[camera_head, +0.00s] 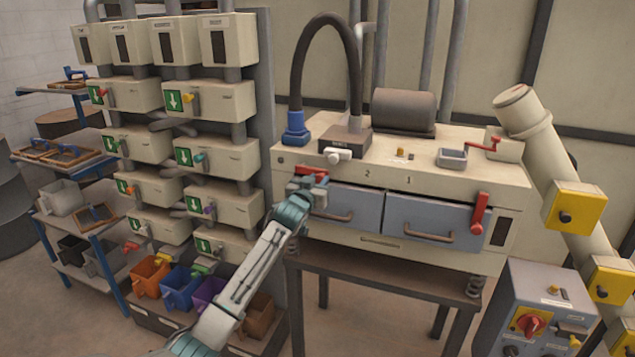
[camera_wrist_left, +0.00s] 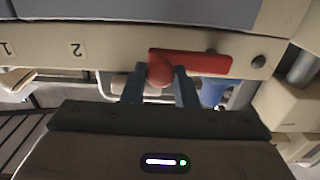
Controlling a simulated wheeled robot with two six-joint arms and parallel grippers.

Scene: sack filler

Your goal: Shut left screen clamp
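The left screen clamp is a red lever (camera_wrist_left: 207,64) with a round knob, mounted on the cream front of the screen box beside the left drawer (camera_head: 355,207). In the wrist view the lever lies level, with its knob between my left fingers. My left gripper (camera_head: 308,190) is at the box's front left corner, and its two fingers (camera_wrist_left: 160,82) sit close against both sides of the knob. The right clamp (camera_head: 480,212) is red and hangs downward beside the right drawer (camera_head: 433,220). My right gripper is not in view.
The screen box (camera_head: 400,180) stands on a brown table (camera_head: 390,272). A black hose with a blue end (camera_head: 295,130) rises above it. Dispensers and coloured bins (camera_head: 180,285) stand left. A control box (camera_head: 535,315) and slanted pipe are at the right.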

